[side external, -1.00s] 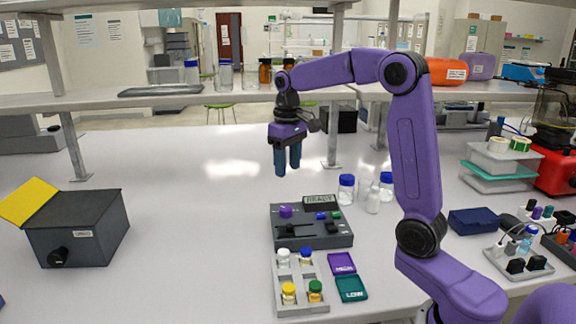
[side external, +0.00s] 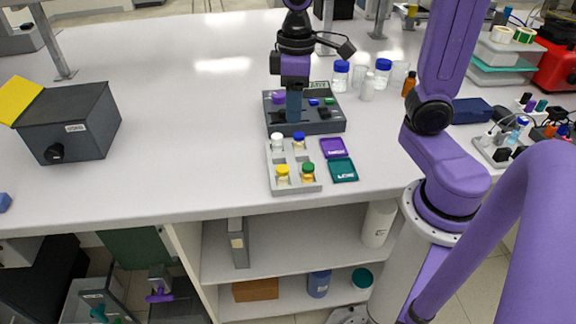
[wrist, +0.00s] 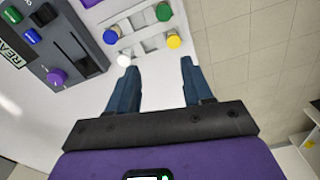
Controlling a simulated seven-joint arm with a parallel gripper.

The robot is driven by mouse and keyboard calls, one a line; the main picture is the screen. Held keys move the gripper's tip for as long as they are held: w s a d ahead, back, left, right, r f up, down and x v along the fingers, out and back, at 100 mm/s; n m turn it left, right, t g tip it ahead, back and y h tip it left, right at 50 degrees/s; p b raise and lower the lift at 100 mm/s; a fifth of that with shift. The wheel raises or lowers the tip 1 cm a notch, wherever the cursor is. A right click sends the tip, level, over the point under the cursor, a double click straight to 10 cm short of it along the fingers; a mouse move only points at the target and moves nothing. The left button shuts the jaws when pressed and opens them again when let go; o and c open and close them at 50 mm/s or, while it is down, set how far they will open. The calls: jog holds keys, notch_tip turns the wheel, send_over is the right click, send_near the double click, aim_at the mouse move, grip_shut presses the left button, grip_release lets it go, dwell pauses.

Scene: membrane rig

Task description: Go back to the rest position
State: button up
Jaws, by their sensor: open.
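My gripper (side external: 294,118) hangs in front of the control box in the side view, with its blue fingers overlapping the box in the picture. In the wrist view my gripper (wrist: 158,75) is open, its two fingers wide apart with nothing between them. The grey control box (side external: 325,122) has a purple knob (wrist: 57,76) and coloured buttons. A pale rack (side external: 279,184) in front of it holds vials with white (side external: 277,138), blue (side external: 299,138), yellow (side external: 283,170) and green (side external: 308,169) caps. The exact height of the fingers is unclear.
Purple (side external: 334,148) and teal (side external: 343,170) tiles lie right of the rack. Several bottles (side external: 367,90) stand behind right. A dark box with a yellow flap (side external: 80,125) is at left. Tabletop between it and the rack is clear. The table's front edge drops to shelves.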

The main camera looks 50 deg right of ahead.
jog(key=s+f+n, duration=0.2)
jog(key=s+n, duration=0.1)
jog(key=s, duration=0.5)
jog(key=s+f+n, duration=0.2)
jog(key=s, duration=0.6)
jog(key=shift+s+f+n, duration=0.15)
jog(key=shift+f+n, duration=0.25)
